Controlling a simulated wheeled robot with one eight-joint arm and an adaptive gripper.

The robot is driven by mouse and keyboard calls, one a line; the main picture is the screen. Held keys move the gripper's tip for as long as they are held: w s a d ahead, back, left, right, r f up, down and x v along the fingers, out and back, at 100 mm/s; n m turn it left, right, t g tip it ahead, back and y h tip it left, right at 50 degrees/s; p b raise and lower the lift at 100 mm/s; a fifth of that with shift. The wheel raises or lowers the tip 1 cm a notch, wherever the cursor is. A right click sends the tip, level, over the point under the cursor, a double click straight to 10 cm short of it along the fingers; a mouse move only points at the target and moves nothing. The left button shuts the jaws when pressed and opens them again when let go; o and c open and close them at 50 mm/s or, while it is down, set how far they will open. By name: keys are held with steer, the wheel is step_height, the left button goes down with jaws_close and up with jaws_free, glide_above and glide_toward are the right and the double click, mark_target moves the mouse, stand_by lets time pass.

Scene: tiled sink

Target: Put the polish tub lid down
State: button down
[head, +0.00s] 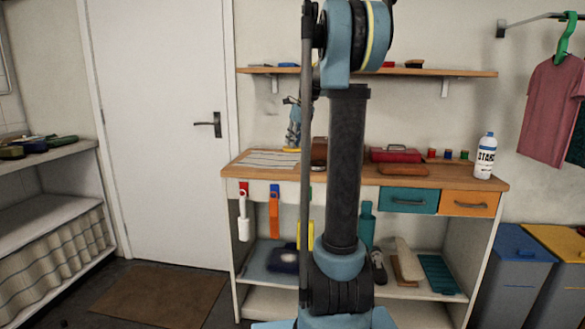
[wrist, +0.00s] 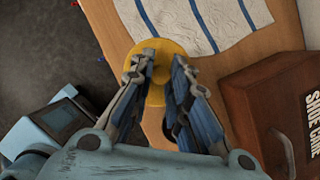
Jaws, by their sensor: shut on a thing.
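The polish tub lid, a round yellow disc (wrist: 159,72), is between my fingertips in the wrist view. My gripper (wrist: 163,55) is shut on it, and the fingers cover parts of it. The disc overlaps the wooden counter's edge and the striped cloth in this view; I cannot tell whether it touches the counter. In the head view my gripper (head: 293,122) is small, above the left part of the counter and partly behind my arm. A thin yellow patch (head: 291,150) shows just below it, probably the lid.
A white cloth with blue stripes (wrist: 200,18) lies beside the lid. A brown shoe-care box (wrist: 262,100) stands at the right in the wrist view. The counter (head: 225,171) also holds a red case (head: 395,155) and a white bottle (head: 485,158), farther right.

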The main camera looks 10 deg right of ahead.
mark_target(297, 148)
steer(key=shift+f, duration=4.25)
steer(key=shift+f, duration=0.1)
steer(key=c, duration=1.5)
jaws_free()
steer(key=v, duration=1.1)
steer(key=shift+s+d+r, duration=0.1)
steer(key=shift+s+r, duration=0.15)
steer(key=shift+r, duration=0.3)
